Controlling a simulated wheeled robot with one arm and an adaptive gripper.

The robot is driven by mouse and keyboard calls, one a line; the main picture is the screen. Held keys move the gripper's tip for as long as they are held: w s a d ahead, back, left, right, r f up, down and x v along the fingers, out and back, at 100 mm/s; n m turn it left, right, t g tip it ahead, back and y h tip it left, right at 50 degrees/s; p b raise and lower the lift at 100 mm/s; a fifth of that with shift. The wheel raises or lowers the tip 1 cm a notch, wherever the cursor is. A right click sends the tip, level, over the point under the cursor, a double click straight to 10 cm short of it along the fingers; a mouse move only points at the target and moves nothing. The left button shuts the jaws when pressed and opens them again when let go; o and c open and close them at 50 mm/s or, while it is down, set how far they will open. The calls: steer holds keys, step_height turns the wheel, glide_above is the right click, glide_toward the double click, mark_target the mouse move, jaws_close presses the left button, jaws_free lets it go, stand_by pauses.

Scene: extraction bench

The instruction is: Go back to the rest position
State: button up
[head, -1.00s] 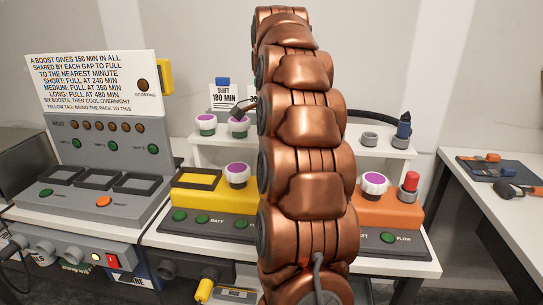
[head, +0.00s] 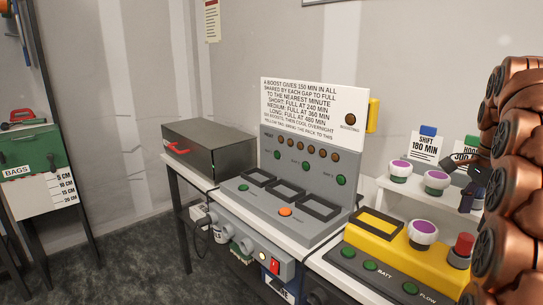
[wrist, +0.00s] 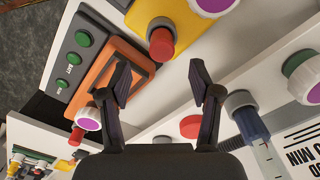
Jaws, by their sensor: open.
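My gripper (wrist: 160,85) is open in the wrist view, its two dark fingers spread wide with nothing held between them. It hangs over the bench, above an orange unit (wrist: 126,56) at the left and a white surface between the fingertips. In the head view, my copper arm fills the right edge and the dark gripper (head: 470,183) shows beside it, in front of the small white shelf (head: 400,195). No rest position is marked in the views.
A yellow unit (head: 386,248) with a red knob stands near the arm. Purple-topped knobs (head: 437,180) sit on the shelf. A grey boost station (head: 310,160) with a printed board is at centre. A dark box (head: 215,148) and a green bag case (head: 30,152) are left. Floor at left is clear.

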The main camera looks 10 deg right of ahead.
steer(key=s+a+n+p, duration=0.2)
steer(key=a+n, duration=0.2)
steer(key=a, duration=0.3)
steer(key=s+a+f+n+g+p, duration=0.1)
steer(key=s+a+n+p, duration=0.15)
steer(key=a, duration=0.55)
steer(key=s+a+n+p, duration=0.1)
steer(key=s+a+n, duration=0.1)
steer(key=a+n, duration=0.35)
steer(key=s+a+f+n+p, duration=0.2)
steer(key=s+a+f+n, duration=0.1)
steer(key=s+a, duration=0.3)
steer(key=s+a+f+n+p, duration=0.2)
steer(key=s+a+f+n, duration=0.2)
steer(key=s, duration=0.7)
steer(key=shift+a+f+n+g+p, duration=0.15)
steer(key=shift+a+n+g+p, duration=0.35)
steer(key=shift+a, duration=0.4)
